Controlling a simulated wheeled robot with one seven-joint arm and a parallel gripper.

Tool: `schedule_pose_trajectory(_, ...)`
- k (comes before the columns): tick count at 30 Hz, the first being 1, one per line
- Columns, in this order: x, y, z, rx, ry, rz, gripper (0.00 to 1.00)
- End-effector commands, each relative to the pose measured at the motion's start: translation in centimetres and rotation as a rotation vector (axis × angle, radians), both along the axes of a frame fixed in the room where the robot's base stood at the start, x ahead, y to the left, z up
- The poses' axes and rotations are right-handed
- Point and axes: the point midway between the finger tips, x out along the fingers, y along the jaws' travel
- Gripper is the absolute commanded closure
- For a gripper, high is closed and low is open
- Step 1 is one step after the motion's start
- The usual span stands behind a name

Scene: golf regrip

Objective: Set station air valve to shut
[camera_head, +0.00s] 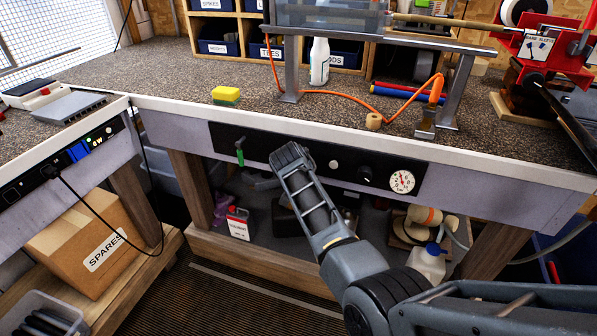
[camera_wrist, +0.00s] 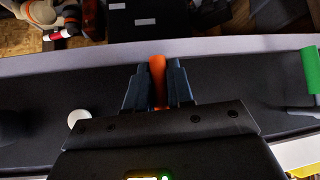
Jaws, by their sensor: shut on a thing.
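My gripper (camera_wrist: 158,88) is shut on an upright orange handle (camera_wrist: 157,68) in the wrist view, with one dark finger on each side of it. In the head view my gripper (camera_head: 288,158) is against the black panel (camera_head: 225,137) on the bench front, and it hides the orange handle. A green handle (camera_head: 239,156) sits on the same panel to the left of my gripper, apart from it. The green handle also shows at the right edge of the wrist view (camera_wrist: 311,69). I cannot read any valve label.
A pressure gauge (camera_head: 402,181) and a black knob (camera_head: 365,173) are on the panel to the right. A yellow sponge (camera_head: 226,96), a white bottle (camera_head: 319,61) and an orange hose (camera_head: 335,95) are on the bench. A SPARES box (camera_head: 90,240) stands at lower left.

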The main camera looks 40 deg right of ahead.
Motion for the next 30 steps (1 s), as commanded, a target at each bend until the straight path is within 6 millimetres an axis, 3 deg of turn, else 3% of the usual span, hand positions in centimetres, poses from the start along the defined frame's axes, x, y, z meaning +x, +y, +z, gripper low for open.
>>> schedule_pose_trajectory(6, -0.1, 0.0, -0.1, 0.000, 0.004, -0.001, 1.00)
schedule_pose_trajectory(7, -0.1, 0.0, -0.1, 0.001, 0.003, 0.000, 0.75)
schedule_pose_trajectory(12, -0.1, 0.0, -0.1, 0.001, 0.002, -0.001, 0.59)
schedule_pose_trajectory(23, -0.3, 0.2, 0.3, 0.001, 0.001, 0.000, 0.58)
schedule_pose_trajectory(30, -1.8, 1.7, 2.4, -0.001, 0.000, 0.001, 0.58)
